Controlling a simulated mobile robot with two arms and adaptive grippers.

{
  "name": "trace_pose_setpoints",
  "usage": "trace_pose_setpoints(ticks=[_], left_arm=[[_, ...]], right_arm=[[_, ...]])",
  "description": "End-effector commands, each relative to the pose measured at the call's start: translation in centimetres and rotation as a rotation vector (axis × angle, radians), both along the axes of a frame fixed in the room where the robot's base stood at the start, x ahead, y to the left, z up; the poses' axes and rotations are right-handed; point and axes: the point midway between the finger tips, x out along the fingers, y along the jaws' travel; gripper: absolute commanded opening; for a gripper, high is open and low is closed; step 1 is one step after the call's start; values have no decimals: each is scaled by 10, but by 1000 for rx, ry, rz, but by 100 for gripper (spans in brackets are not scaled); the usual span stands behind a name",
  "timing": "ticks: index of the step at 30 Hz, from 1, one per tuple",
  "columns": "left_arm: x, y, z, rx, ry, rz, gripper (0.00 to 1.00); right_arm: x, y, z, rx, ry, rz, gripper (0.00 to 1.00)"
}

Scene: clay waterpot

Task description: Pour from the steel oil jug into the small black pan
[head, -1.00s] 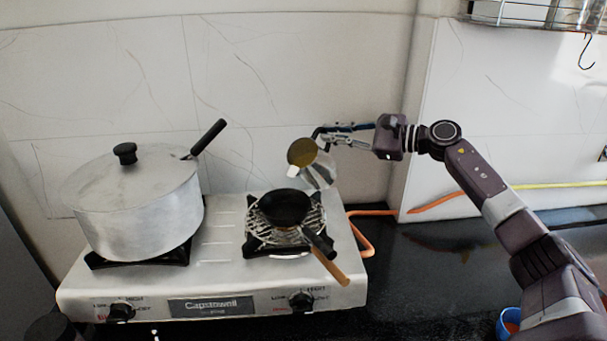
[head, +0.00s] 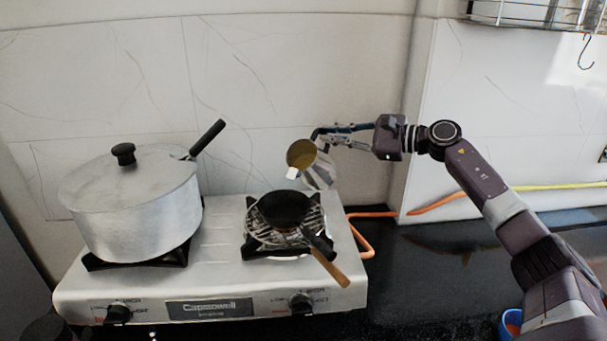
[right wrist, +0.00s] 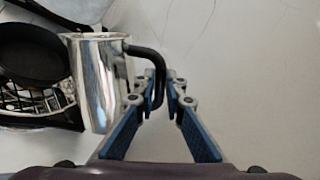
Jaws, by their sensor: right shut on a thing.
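The steel oil jug (head: 318,172) is tilted toward the left, its mouth with yellowish oil facing the camera in the head view. It hangs above and slightly right of the small black pan (head: 284,208), apart from it. My right gripper (head: 322,137) is shut on the jug's dark handle. In the right wrist view the jug (right wrist: 98,80) has its black handle between the fingers (right wrist: 162,100), and part of the pan (right wrist: 30,52) shows at the left. The pan sits on the right burner. No stream of oil can be made out. My left gripper is not in view.
A large lidded pot (head: 135,205) stands on the left burner, its dark handle pointing up right. The pan's wooden-ended handle (head: 330,268) points to the stove's front right. An orange hose (head: 375,215) runs right. A blue cup (head: 511,322) stands lower right.

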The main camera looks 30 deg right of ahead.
Motion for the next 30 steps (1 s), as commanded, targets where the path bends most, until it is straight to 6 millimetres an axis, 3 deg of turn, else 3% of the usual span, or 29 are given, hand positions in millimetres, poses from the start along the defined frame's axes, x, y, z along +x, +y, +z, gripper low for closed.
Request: trace_pose_setpoints(ticks=[30], left_arm=[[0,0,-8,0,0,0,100]], right_arm=[[-1,1,3,-20,-14,-1,0]])
